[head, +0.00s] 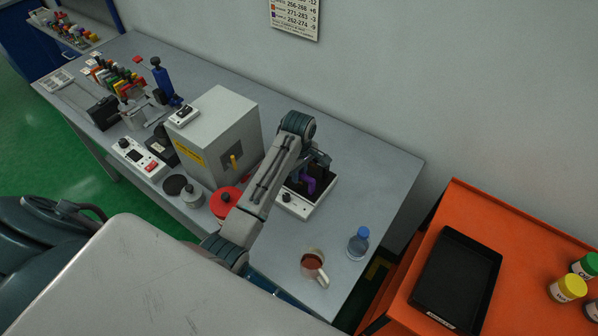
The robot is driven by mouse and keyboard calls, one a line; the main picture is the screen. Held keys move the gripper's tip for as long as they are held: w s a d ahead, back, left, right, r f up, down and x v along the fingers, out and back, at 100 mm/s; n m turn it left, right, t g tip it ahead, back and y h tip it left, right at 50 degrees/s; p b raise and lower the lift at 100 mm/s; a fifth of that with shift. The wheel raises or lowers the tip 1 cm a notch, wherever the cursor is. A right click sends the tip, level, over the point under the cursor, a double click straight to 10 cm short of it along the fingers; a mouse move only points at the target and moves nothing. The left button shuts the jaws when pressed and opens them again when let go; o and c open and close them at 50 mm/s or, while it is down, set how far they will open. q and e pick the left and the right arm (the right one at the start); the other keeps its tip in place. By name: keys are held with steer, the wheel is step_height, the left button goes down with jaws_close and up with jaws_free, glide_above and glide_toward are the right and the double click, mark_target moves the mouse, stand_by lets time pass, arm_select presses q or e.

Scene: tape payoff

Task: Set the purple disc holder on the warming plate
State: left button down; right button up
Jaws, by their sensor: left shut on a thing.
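The purple disc holder (308,184) is at the middle of the bench, partly hidden by my left arm and gripper. My left gripper (315,170) is shut on it from above. The warming plate (298,208) is a white box with a black top and a dark knob on its front. The holder is over the black top. I cannot tell whether it touches the surface or hangs just above it. My right gripper is not in view.
A mug (312,263) with brown liquid and a blue-capped bottle (358,245) stand to the right on the bench. A grey box (222,130) and a red disc (222,203) are to the left. An orange cart (490,215) holds a black tray (458,277).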

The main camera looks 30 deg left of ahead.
arm_select(q)
steer(key=shift+f, duration=0.15)
steer(key=c, duration=1.2)
jaws_free()
steer(key=o, duration=0.6)
steer(key=shift+c, duration=0.2)
steer(key=shift+r, duration=3.55)
